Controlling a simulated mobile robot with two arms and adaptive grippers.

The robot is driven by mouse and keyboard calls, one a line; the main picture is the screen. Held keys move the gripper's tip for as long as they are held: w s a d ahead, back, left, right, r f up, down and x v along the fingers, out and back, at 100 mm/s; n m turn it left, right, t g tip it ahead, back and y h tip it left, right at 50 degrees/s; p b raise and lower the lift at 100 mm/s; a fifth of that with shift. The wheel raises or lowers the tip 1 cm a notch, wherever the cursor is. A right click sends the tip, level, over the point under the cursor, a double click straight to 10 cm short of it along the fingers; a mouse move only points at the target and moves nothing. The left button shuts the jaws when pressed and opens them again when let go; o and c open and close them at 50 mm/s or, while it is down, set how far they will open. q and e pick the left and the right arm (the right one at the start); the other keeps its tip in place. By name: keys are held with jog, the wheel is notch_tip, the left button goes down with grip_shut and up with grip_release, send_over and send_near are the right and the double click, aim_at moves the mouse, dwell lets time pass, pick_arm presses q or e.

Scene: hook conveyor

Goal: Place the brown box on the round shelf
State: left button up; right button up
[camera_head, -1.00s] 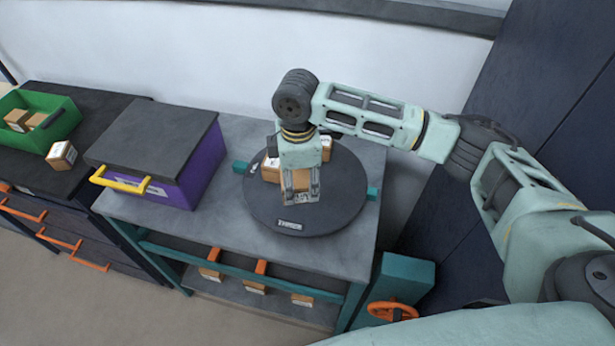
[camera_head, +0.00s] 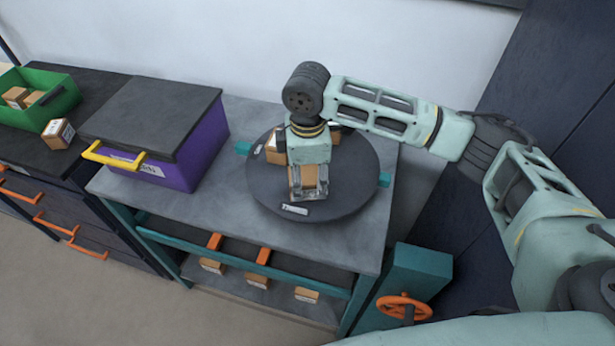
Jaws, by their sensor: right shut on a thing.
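The round shelf (camera_head: 345,200) is a dark disc on top of the grey table. My right gripper (camera_head: 309,192) points down over the front left part of the disc and is shut on a brown box (camera_head: 309,176). The fingers cover part of this box, and I cannot tell whether it touches the disc. Another brown box (camera_head: 273,150) sits on the disc behind and left of the gripper, partly hidden by it. A further box shows a small part behind the wrist. My left gripper is not in view.
A purple box with a dark lid (camera_head: 190,155) and yellow handle stands left on the table (camera_head: 245,225). A green bin (camera_head: 55,100) holding small boxes and a loose box (camera_head: 58,133) are further left. Several boxes lie on the lower shelf. An orange valve wheel (camera_head: 404,307) is at front right.

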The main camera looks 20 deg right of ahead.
jog(key=shift+f, duration=0.55)
jog(key=o, duration=1.5)
jog(key=shift+c, duration=0.2)
